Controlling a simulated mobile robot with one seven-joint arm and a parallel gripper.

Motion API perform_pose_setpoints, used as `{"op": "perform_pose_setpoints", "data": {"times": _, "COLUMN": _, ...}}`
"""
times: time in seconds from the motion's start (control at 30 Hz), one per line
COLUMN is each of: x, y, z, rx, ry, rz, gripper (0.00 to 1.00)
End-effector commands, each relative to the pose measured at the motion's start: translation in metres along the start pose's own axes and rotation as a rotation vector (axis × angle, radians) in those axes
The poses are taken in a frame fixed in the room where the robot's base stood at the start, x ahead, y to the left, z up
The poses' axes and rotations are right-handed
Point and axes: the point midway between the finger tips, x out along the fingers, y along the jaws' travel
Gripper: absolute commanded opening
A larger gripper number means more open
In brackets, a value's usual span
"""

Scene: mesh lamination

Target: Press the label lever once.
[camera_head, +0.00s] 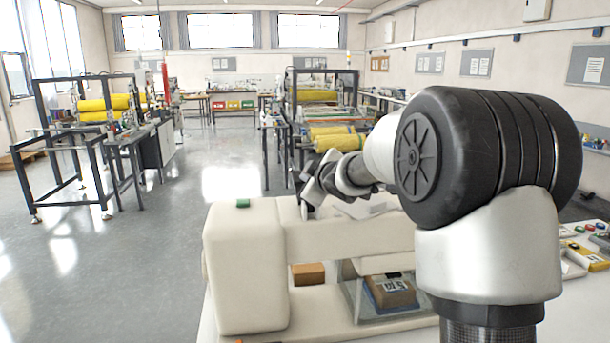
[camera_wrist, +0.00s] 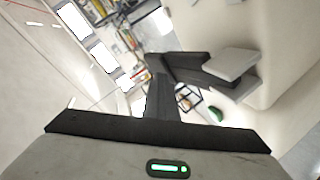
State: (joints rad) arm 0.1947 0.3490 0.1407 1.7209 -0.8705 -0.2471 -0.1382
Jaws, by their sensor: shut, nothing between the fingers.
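A cream machine (camera_head: 245,265) with a rounded upright block and a horizontal arm stands on the bench in front of me. A small green piece (camera_head: 243,203) sits on top of its block; a green piece also shows in the wrist view (camera_wrist: 216,113). I cannot make out a separate label lever in either view. My gripper (camera_head: 310,187) is over the top of the machine, partly hidden by my arm. In the wrist view its grey finger pads (camera_wrist: 236,76) are shut and empty, beside a pale surface. Whether they touch it, I cannot tell.
A brown box with a printed label (camera_head: 392,291) sits behind a clear guard under the machine's arm. An orange-brown block (camera_head: 308,273) lies beneath it. A yellow device (camera_head: 592,256) and small coloured parts lie at the right. Open floor (camera_head: 120,280) is at the left.

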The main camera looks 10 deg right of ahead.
Motion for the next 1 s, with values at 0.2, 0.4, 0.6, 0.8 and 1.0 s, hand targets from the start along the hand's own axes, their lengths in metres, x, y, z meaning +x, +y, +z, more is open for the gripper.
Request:
{"op": "perform_pose_setpoints", "data": {"times": 0.2, "x": -0.01, "y": 0.008, "z": -0.007, "rx": 0.0, "ry": -0.002, "rz": -0.002, "gripper": 0.0}}
{"op": "perform_pose_setpoints", "data": {"times": 0.4, "x": -0.018, "y": 0.014, "z": -0.014, "rx": 0.0, "ry": -0.001, "rz": -0.001, "gripper": 0.0}}
{"op": "perform_pose_setpoints", "data": {"times": 0.6, "x": -0.02, "y": 0.015, "z": -0.015, "rx": 0.0, "ry": 0.0, "rz": -0.001, "gripper": 0.0}}
{"op": "perform_pose_setpoints", "data": {"times": 0.8, "x": -0.02, "y": 0.015, "z": -0.015, "rx": 0.0, "ry": 0.0, "rz": 0.0, "gripper": 0.0}}
{"op": "perform_pose_setpoints", "data": {"times": 1.0, "x": -0.028, "y": 0.022, "z": -0.022, "rx": -0.001, "ry": 0.001, "rz": 0.001, "gripper": 0.0}}
